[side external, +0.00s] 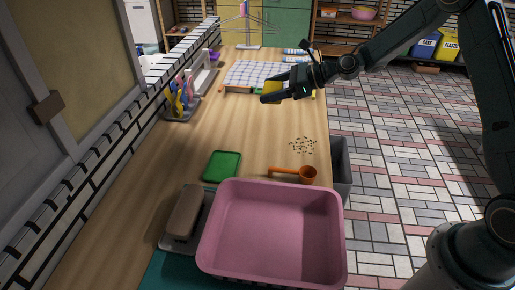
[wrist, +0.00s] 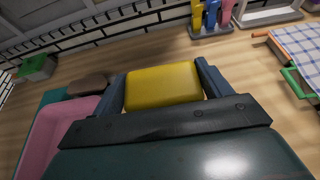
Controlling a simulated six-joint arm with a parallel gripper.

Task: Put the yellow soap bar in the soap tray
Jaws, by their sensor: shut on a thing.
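The yellow soap bar (side external: 272,86) is held in the air above the far half of the wooden counter. My gripper (side external: 273,92) is shut on it. In the wrist view the soap bar (wrist: 164,86) sits between the two dark fingers of my gripper (wrist: 163,80). A small, flat green tray (side external: 222,166) with a raised rim, which looks like the soap tray, lies empty behind the pink basin. The soap is apart from it, farther back and to the right. I cannot make out this tray in the wrist view.
A pink basin (side external: 270,232) stands at the near end, beside a brown block (side external: 185,212) on a grey tray. A checked cloth (side external: 255,74) lies farther back. The middle counter is clear.

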